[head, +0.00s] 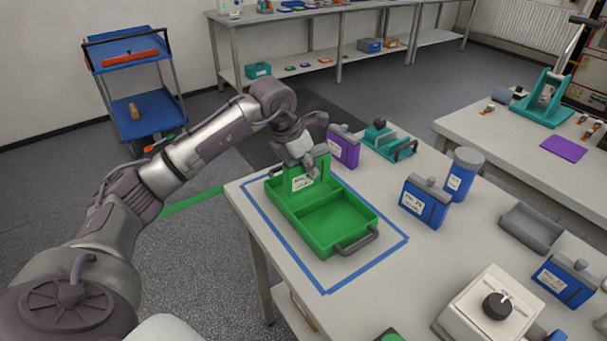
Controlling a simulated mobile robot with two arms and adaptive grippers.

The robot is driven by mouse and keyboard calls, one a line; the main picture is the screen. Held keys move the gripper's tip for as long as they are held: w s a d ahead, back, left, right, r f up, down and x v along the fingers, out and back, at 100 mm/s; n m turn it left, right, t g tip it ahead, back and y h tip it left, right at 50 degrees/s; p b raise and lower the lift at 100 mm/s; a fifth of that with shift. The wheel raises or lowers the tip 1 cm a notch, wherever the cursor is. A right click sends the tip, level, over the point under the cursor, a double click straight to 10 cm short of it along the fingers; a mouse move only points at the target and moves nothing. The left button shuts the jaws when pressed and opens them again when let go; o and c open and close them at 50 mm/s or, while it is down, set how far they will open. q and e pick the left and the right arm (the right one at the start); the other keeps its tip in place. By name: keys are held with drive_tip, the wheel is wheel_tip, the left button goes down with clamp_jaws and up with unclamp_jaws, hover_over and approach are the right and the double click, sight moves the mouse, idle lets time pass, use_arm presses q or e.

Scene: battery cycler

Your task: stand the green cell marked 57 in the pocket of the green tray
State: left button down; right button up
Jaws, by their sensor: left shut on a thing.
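The green tray (349,246) lies inside a blue tape outline on the table, with a dark handle at its near end. A green cell (298,184) with a white label stands upright at the tray's far part; the number on it is too small to read. My left gripper (307,166) comes down from above and is shut on the top of the green cell. The cell's lower end is in or just over the far pocket; I cannot tell whether it touches the floor. The near pocket is empty. My right gripper is not in view.
A purple cell (343,147) stands just behind the tray. A teal fixture (389,142), a blue cell (425,201), a blue cylinder (463,174), a grey tray (531,228) and a dial box (490,306) stand to the right. Bare table lies between them.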

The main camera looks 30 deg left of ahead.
use_arm(q)
drive_tip(key=w+a+f, duration=0.1)
drive_tip(key=f, duration=0.1)
drive_tip(key=w+a+f+p, duration=0.2)
drive_tip(key=f, duration=0.1)
drive_tip(key=shift+w+f, duration=0.1)
drive_tip(key=shift+f, duration=0.7)
drive_tip(key=c, duration=1.3)
unclamp_jaws()
drive_tip(key=shift+f, duration=0.15)
drive_tip(key=o, duration=0.4)
